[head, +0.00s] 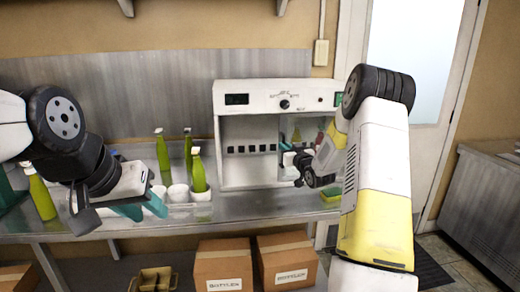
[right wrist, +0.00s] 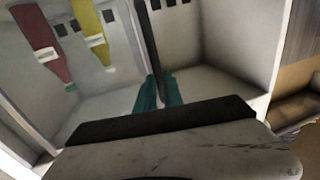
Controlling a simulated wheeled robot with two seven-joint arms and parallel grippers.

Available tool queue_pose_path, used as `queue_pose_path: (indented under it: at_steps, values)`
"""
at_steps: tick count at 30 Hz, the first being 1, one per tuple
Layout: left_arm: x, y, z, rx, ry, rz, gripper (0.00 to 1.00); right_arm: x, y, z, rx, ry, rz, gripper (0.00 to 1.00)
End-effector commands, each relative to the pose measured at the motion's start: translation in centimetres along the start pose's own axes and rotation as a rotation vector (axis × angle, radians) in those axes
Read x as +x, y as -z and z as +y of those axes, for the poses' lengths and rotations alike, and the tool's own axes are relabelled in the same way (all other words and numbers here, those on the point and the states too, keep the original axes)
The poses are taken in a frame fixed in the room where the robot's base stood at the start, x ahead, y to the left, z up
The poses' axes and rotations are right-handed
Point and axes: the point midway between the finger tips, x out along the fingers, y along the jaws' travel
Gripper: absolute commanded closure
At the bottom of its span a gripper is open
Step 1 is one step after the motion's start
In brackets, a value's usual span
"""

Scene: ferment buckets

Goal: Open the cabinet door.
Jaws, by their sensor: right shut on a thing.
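The white cabinet (head: 228,160) stands on the metal bench, with a small display and a dial along its top. Its inside shows, with a row of black squares on the back wall. My right gripper (head: 285,145) is at the front of the cabinet, right of its middle. In the right wrist view, its teal fingers (right wrist: 157,92) are shut on a thin dark upright strip (right wrist: 149,45), apparently the door's handle or edge. How far the door stands open I cannot tell. My left gripper (head: 142,207) is open and empty over the bench's front left.
Green bottles (head: 198,172) and white cups (head: 178,193) stand left of the cabinet, close to my left gripper. Red (right wrist: 40,40) and yellow (right wrist: 90,32) items show at the wrist view's left. Cardboard boxes (head: 222,265) sit below the bench.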

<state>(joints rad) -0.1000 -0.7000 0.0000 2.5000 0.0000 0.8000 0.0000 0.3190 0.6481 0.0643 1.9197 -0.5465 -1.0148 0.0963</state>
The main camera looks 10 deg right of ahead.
Motion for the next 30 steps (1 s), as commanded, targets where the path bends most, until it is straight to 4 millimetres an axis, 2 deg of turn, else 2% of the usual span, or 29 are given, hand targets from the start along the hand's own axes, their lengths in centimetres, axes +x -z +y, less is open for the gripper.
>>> queue_pose_path:
  at_steps: [1, 6, 19, 20, 22, 30]
  values:
    - [0.0, 0.0, 0.0, 0.000, 0.000, 0.000, 0.64, -0.1, 0.1, 0.8, 0.000, -0.001, 0.002, 1.00]
    - [0.0, 0.0, 0.0, 0.000, 0.000, 0.000, 0.64, -0.4, 0.1, 2.1, 0.000, 0.002, 0.002, 1.00]
    - [0.0, 0.0, 0.0, 0.000, 0.000, 0.000, 0.64, -0.4, 0.1, 2.5, 0.000, 0.003, 0.003, 1.00]
    - [0.0, 0.0, 0.0, 0.000, 0.000, 0.000, 0.64, -0.4, 0.1, 2.5, 0.000, 0.003, 0.003, 0.82]
    - [0.0, 0.0, 0.0, 0.000, 0.000, 0.000, 0.64, -0.4, 0.1, 2.4, 0.000, 0.003, 0.002, 0.69]
    - [0.0, 0.0, 0.0, 0.000, 0.000, 0.000, 0.64, -0.4, 0.0, 2.4, 0.000, 0.002, 0.001, 0.67]
